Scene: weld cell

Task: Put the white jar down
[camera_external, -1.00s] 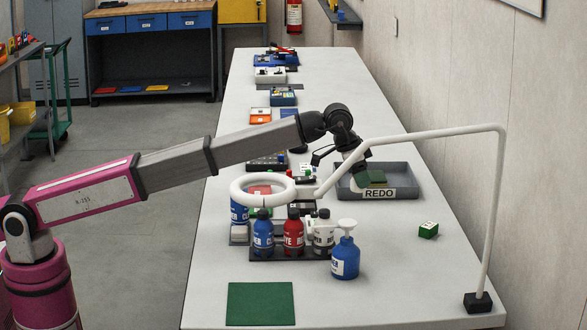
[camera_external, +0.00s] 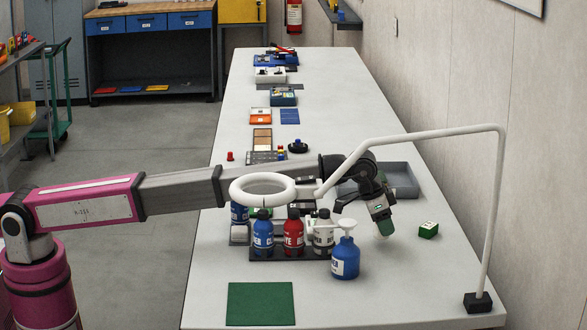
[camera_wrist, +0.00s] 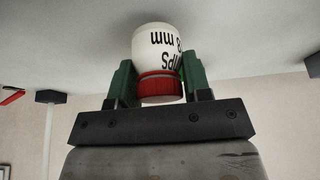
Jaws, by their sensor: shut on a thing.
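The white jar (camera_wrist: 157,48) has a red lid (camera_wrist: 160,86) and dark lettering that reads upside down in the wrist view. My gripper (camera_external: 384,227) is shut on it, with a green finger on each side near the lid. In the wrist view the jar's white end points toward the pale table surface; I cannot tell whether it touches. In the external view my gripper is tilted downward low over the table, right of the blue pump bottle (camera_external: 345,260). There the jar is hard to make out at the green fingers.
A small green-and-white block (camera_external: 428,230) lies just right of my gripper. A grey tray (camera_external: 401,178) is behind it. Several bottles stand in a dark rack (camera_external: 285,254) to the left. A white lamp arm (camera_external: 440,132) arches overhead.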

